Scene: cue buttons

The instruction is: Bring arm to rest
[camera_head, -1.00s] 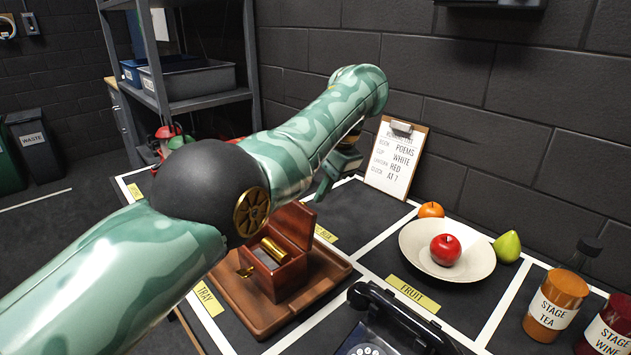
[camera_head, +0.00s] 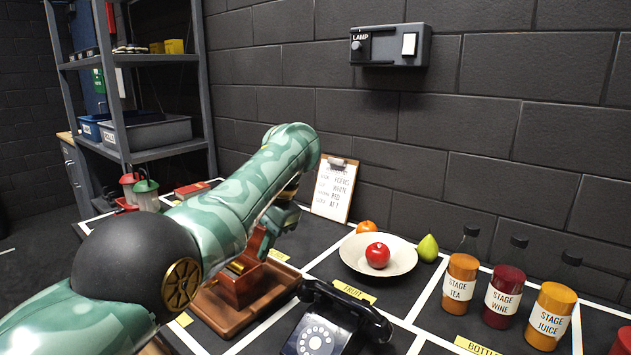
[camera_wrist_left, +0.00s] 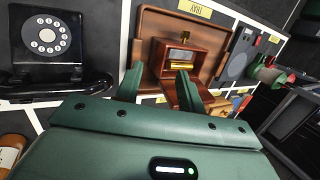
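My left arm crosses the head view from the lower left, with the left gripper (camera_head: 283,215) partly hidden behind its forearm. In the left wrist view the two green fingers of the left gripper (camera_wrist_left: 158,82) stand apart with nothing held between them. Beyond them is an open wooden box (camera_wrist_left: 170,62) with a brass cylinder, on a brown tray (camera_wrist_left: 143,38). In the head view my arm hides part of the box (camera_head: 236,286) and of the tray (camera_head: 262,312). My right arm is not in view.
A black telephone (camera_head: 335,318) stands right of the tray. A white plate (camera_head: 352,262) holds a red apple (camera_head: 377,255). Labelled bottles (camera_head: 503,295) stand at the right. A clipboard (camera_head: 334,190) leans on the wall below a lamp switch box (camera_head: 390,46).

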